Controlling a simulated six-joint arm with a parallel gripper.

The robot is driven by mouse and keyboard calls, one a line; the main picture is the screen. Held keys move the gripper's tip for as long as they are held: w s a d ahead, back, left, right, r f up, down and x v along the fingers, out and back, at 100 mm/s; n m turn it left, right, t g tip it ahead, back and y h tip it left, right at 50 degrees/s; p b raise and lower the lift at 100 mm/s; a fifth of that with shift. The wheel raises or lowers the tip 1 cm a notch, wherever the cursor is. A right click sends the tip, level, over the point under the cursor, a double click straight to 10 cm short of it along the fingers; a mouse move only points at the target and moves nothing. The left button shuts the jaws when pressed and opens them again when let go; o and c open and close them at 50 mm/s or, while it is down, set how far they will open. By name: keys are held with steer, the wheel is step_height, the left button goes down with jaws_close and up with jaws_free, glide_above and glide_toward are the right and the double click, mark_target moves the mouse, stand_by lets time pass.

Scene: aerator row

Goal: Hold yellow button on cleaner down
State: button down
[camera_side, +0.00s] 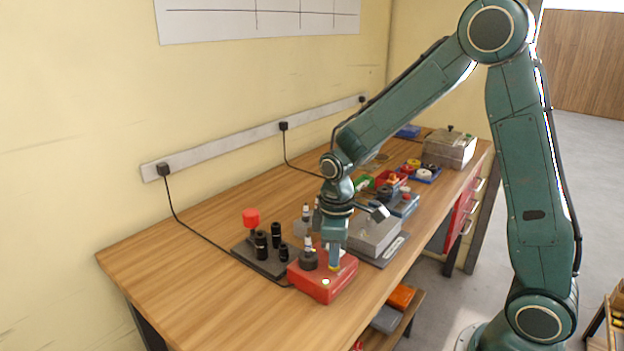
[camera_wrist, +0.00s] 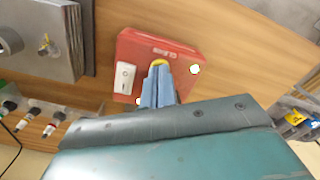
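The cleaner is a red box (camera_side: 318,283) near the front edge of the bench; it also shows in the wrist view (camera_wrist: 185,54). Its yellow button (camera_wrist: 159,62) shows just past my fingertips. My gripper (camera_side: 335,264) points down over the cleaner, and its blue fingers (camera_wrist: 158,80) lie side by side, shut with nothing between them. The tips are at the button and partly cover it. I cannot tell whether they touch or press it. A white switch (camera_wrist: 124,77) and a bright, green-tinged lamp (camera_wrist: 195,69) are on the cleaner's top.
A dark stand (camera_side: 262,259) with black cylinders and a red-capped piece is left of the cleaner. A grey metal box (camera_side: 374,235) stands to the right. Small coloured trays and another metal box (camera_side: 450,148) are farther back. The bench's left end is clear.

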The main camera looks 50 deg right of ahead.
steer(key=shift+r, duration=3)
steer(key=shift+r, duration=0.15)
step_height(320, 180, up, 8)
steer(key=shift+f, duration=0.25)
steer(key=s+r+m+t, duration=0.1)
steer(key=s+m+t, duration=0.1)
steer(key=s, duration=0.7)
steer(key=s+a+r+m+t, duration=0.1)
steer(key=s+r+m+t, duration=0.1)
steer(key=s, duration=0.6)
steer(key=shift+s+r+m+t, duration=0.3)
steer(key=shift+s+m+t, duration=0.1)
steer(key=shift+m+t, duration=0.5)
